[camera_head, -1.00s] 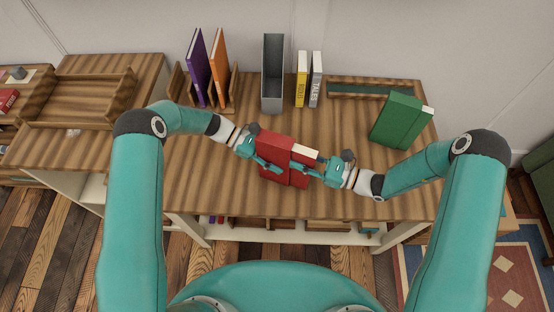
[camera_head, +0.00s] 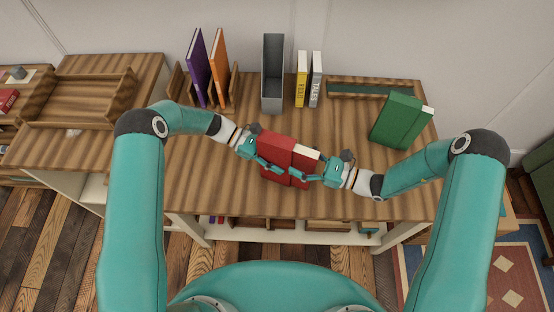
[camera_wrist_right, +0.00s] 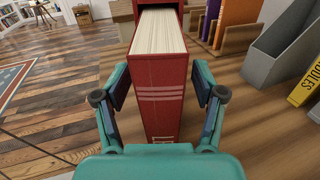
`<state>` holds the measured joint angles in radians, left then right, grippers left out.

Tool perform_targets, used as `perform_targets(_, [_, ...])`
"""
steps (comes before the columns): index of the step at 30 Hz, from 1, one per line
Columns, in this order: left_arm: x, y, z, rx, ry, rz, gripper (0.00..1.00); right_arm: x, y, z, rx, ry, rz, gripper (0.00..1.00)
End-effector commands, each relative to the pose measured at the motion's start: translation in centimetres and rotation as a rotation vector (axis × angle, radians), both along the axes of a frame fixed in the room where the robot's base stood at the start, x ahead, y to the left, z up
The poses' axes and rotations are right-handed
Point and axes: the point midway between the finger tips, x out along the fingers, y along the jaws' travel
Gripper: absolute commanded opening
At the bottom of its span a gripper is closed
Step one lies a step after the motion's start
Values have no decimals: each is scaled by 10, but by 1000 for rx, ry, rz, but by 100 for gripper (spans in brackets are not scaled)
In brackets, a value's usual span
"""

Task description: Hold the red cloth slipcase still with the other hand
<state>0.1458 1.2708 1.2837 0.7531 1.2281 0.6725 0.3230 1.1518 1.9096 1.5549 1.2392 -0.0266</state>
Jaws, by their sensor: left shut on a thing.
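The red cloth slipcase (camera_head: 273,151) stands upright on the table in the head view. A red book with pale page edges (camera_head: 306,152) sticks partly out of its right side. The book's spine (camera_wrist_right: 160,100) faces the right wrist camera, with pale lines across it. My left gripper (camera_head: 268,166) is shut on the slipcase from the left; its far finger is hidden. My right gripper (camera_head: 305,173) is at the book's right end. In the right wrist view its fingers (camera_wrist_right: 160,88) stand apart on both sides of the spine, with a small gap at each side.
A grey file holder (camera_head: 272,75), a yellow book (camera_head: 301,80) and a white book (camera_head: 316,80) stand at the back. Purple and orange books stand in a wooden rack (camera_head: 233,93) to their left. A green slipcase (camera_head: 398,122) is at right.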

Motion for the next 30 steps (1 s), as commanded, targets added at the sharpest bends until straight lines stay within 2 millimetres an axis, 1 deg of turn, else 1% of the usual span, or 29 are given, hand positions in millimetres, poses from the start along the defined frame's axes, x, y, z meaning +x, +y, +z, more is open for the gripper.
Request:
perform_targets(4, [0,0,1,-2,0,0,0,0,-1,0,-1,-1,-2,69])
perform_targets(7, [0,0,1,-1,-1,0,0,-1,-7,0,-1,-1,-3,69])
perform_targets(18, [0,0,1,-1,-1,-2,0,-17,-57,0,-1,0,-5,69])
perform_targets(21, [0,0,1,-1,-1,-2,0,-20,-65,0,-1,-1,-3,69])
perform_targets(29, [0,0,1,-1,-1,-2,0,-21,-67,0,0,-1,-2,69])
perform_targets(30, [0,0,1,-1,-1,-2,0,-21,-67,0,-1,-1,-2,71])
